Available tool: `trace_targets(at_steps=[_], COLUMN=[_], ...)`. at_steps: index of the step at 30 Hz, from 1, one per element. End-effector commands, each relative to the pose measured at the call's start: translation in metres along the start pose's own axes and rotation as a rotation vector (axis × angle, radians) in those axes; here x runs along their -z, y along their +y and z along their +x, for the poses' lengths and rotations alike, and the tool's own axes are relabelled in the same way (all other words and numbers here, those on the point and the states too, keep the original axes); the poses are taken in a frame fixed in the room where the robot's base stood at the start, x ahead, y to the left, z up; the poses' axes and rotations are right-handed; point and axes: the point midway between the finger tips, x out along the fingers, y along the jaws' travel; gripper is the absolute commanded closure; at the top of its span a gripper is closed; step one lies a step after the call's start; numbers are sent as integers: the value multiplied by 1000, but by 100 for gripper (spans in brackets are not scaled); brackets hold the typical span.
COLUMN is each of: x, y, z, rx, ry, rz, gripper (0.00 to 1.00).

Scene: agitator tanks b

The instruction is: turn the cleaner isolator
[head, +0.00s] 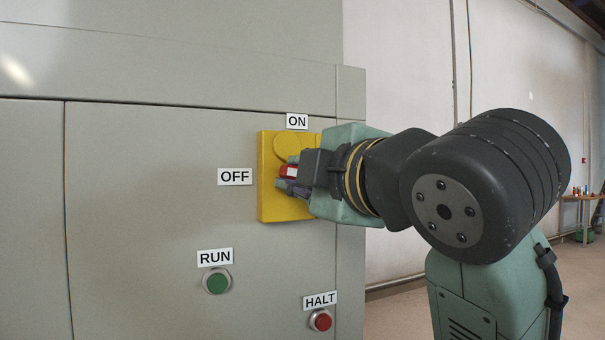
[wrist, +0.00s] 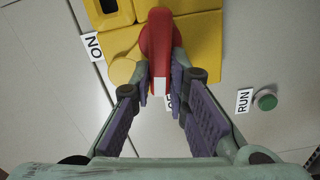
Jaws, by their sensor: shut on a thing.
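The isolator's yellow plate (head: 268,205) is fixed to the grey cabinet front, between an ON label (head: 297,121) above and an OFF label (head: 235,177) to its left. Its red handle (head: 289,171) is mostly hidden by my gripper in the head view. In the wrist view the red handle (wrist: 158,40) shows plainly, its white-marked tip pointing toward the partly hidden OFF label (wrist: 168,103). My gripper (wrist: 161,85) is shut on the handle, one purple-padded finger on each side. In the head view my gripper (head: 287,176) reaches in from the right.
Below the isolator are a green RUN button (head: 217,281) and a red HALT button (head: 320,320). The RUN button also shows right of my fingers in the wrist view (wrist: 266,101). A small table (head: 583,197) with items stands far right; floor before it looks clear.

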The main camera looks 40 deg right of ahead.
Motion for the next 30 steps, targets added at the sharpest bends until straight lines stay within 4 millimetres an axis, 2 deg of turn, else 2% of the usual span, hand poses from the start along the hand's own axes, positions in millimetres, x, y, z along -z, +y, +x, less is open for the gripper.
trace_targets(at_steps=[12, 28, 29, 30], x=[0, 0, 0, 0], y=[-5, -6, -6, -6], z=[0, 0, 0, 0], rx=[1, 1, 1, 1], ry=[0, 0, 0, 0], rz=[-181, -206, -206, -206], gripper=[100, 100, 84, 82])
